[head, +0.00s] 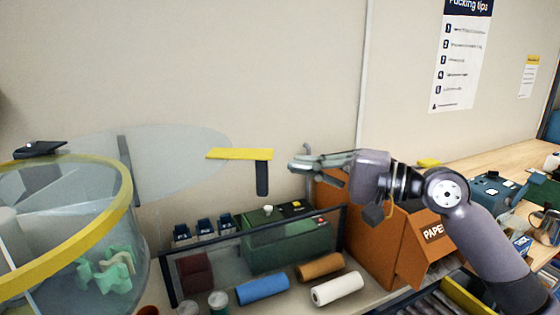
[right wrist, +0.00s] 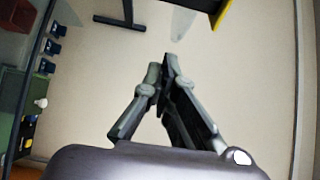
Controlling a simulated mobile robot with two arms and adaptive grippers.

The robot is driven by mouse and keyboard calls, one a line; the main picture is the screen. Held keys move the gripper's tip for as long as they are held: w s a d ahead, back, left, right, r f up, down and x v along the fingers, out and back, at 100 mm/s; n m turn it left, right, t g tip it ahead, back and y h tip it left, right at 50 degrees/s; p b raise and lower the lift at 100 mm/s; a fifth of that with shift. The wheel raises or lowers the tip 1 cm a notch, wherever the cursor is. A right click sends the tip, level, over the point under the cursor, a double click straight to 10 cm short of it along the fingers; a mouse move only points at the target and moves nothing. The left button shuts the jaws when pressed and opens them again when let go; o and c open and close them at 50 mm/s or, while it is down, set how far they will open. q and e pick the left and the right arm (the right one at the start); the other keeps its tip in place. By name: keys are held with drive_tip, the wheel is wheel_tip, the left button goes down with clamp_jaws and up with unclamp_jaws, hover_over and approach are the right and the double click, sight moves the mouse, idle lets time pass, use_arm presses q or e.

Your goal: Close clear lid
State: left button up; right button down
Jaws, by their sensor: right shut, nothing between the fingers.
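The clear lid (head: 185,165) is a translucent oval disc standing up against the wall side, right of the round clear bin. A flat yellow tab (head: 238,154) with a dark bar shows at its right edge. The bin has a yellow rim (head: 112,228) and its top is uncovered, with pale green pieces (head: 105,270) inside. My right gripper (head: 293,165) is shut and empty, a short gap right of the yellow tab. In the right wrist view its fingertips (right wrist: 168,60) meet below part of the lid and the yellow tab (right wrist: 221,16). My left gripper is out of view.
A green machine (head: 288,240) stands behind a dark-framed clear panel, with blue, orange and white rolls (head: 338,289) in front. An orange paper box (head: 385,245) stands under my right arm.

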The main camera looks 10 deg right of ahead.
drive_tip(key=a+p, duration=0.1)
drive_tip(key=a, duration=0.1)
drive_tip(key=s+a+p, duration=0.1)
drive_tip(key=a, duration=0.2)
drive_tip(key=shift+s+p, duration=0.1)
drive_tip(key=shift+p, duration=0.2)
drive_tip(key=shift+f, duration=0.1)
drive_tip(key=shift+d, duration=0.1)
